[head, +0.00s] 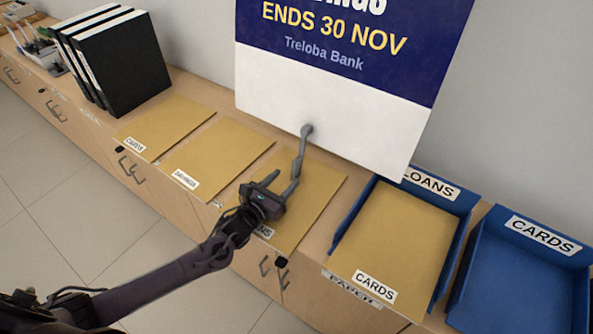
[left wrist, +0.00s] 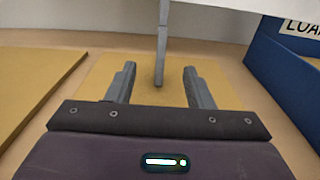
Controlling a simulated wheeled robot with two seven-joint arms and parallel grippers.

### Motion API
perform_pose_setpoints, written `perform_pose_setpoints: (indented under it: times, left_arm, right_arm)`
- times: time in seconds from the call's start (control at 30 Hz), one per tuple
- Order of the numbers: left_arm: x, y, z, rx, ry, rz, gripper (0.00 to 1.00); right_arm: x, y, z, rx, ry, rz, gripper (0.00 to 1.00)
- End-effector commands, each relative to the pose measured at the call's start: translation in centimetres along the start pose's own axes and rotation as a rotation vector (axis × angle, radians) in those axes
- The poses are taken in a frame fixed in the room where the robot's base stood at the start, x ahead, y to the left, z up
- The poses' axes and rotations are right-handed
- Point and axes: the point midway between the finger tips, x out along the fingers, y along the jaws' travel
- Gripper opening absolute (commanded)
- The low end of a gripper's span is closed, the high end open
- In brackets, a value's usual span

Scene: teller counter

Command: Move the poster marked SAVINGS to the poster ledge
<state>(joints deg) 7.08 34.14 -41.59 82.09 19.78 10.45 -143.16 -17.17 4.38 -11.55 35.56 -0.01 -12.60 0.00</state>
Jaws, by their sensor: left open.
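A large poster (head: 330,105) fills the top middle of the head view. It is navy above and white below and reads "ENDS 30 NOV" and "Treloba Bank"; its heading is cut off, leaving letters that end like "INGS". A thin grey handle (head: 303,150) hangs from its white part. In the left wrist view the handle (left wrist: 162,45) comes down in line with the gap between my fingers. My left gripper (head: 284,178) is open below the poster, over an envelope; it shows in the left wrist view (left wrist: 160,72). I cannot make out a poster ledge.
Manila envelopes marked CARDS (head: 165,125) and SAVINGS (head: 220,155) lie left on the wooden counter; another (head: 315,195) is under my gripper. A blue LOANS tray (head: 462,205) holds a CARDS envelope (head: 400,240). A blue CARDS tray (head: 525,285) is empty. Black binders (head: 125,65) stand left.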

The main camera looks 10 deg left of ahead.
Motion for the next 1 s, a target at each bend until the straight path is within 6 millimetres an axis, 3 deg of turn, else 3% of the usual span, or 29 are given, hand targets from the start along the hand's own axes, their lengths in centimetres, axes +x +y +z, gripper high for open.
perform_pose_setpoints:
  times: [0.53, 1.0]
  left_arm:
    - [5.3, -0.1, -0.2, 0.000, -0.002, -0.001, 0.47]
    - [6.5, 0.0, 0.0, -0.001, 0.001, 0.000, 0.47]
  right_arm:
    - [3.7, 0.3, 0.4, 0.000, -0.001, 0.004, 0.36]
    - [4.2, 0.4, 0.6, 0.000, -0.002, 0.006, 0.36]
